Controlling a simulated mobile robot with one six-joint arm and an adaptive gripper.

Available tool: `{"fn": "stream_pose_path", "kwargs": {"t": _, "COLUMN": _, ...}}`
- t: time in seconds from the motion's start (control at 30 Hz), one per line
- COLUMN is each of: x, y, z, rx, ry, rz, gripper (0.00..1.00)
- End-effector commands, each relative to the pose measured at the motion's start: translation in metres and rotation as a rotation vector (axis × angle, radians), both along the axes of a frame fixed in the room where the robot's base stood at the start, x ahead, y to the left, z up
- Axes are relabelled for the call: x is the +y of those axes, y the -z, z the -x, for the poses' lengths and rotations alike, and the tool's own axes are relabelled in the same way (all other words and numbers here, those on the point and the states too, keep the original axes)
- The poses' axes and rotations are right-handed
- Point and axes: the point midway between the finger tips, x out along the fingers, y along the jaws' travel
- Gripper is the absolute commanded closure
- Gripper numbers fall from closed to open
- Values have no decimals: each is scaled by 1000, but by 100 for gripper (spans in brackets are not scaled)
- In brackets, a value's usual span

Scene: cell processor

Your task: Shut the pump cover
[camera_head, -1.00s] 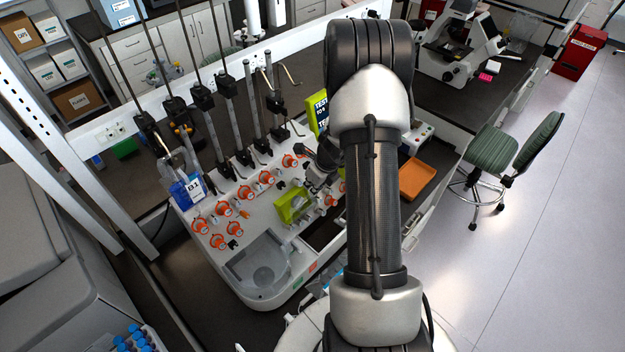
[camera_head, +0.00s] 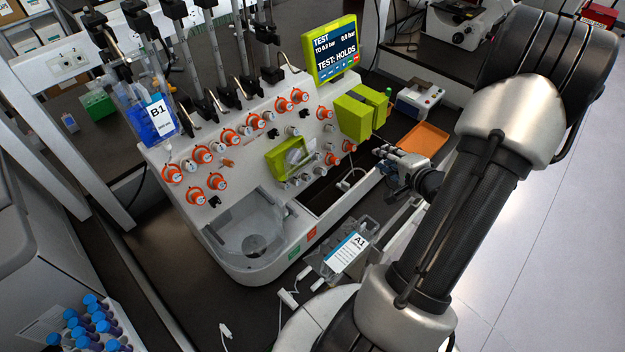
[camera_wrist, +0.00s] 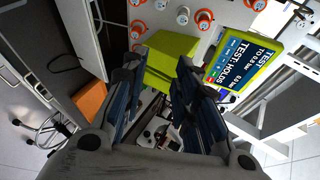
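The cell processor (camera_head: 240,170) has a white sloped panel with orange-ringed knobs. A lime-green frame with grey parts inside (camera_head: 272,165) stands on its middle; it looks like the pump cover, and I cannot tell how far it is open. A larger lime-green block (camera_head: 353,118) stands to its right, and it fills the space beyond my fingers in the wrist view (camera_wrist: 168,50). My gripper (camera_head: 378,151) is just below and right of that block, apart from the lime-green frame. In the wrist view my gripper (camera_wrist: 160,64) has its fingers apart with nothing between them.
A lime-framed screen (camera_head: 331,52) reads "TEST: HOLDS". An orange tray (camera_head: 423,139) lies right of my gripper. A bag labelled A1 (camera_head: 346,252) hangs at the front, and one labelled B1 (camera_head: 158,118) at the left. Tall poles rise behind the panel.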

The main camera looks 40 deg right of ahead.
Motion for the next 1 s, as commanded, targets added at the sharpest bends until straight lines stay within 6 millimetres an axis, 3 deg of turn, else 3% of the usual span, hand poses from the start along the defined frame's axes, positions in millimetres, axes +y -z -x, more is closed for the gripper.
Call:
{"fn": "stream_pose_path", "kwargs": {"t": 0.03, "x": 19, "y": 12, "z": 6, "rx": -48, "ry": -69, "rz": -3, "gripper": 73}}
{"fn": "stream_pose_path", "kwargs": {"t": 0.1, "x": 49, "y": 10, "z": 10, "rx": -116, "ry": -175, "rz": -12, "gripper": 73}}
{"fn": "stream_pose_path", "kwargs": {"t": 0.2, "x": 85, "y": 5, "z": 18, "rx": -195, "ry": -287, "rz": -37, "gripper": 73}}
{"fn": "stream_pose_path", "kwargs": {"t": 0.3, "x": 108, "y": -1, "z": 24, "rx": -246, "ry": -358, "rz": -58, "gripper": 73}}
{"fn": "stream_pose_path", "kwargs": {"t": 0.43, "x": 120, "y": -5, "z": 24, "rx": -269, "ry": -394, "rz": -66, "gripper": 73}}
{"fn": "stream_pose_path", "kwargs": {"t": 0.57, "x": 122, "y": -2, "z": 9, "rx": -269, "ry": -400, "rz": -68, "gripper": 73}}
{"fn": "stream_pose_path", "kwargs": {"t": 1.0, "x": 131, "y": 21, "z": -82, "rx": -266, "ry": -401, "rz": -67, "gripper": 73}}
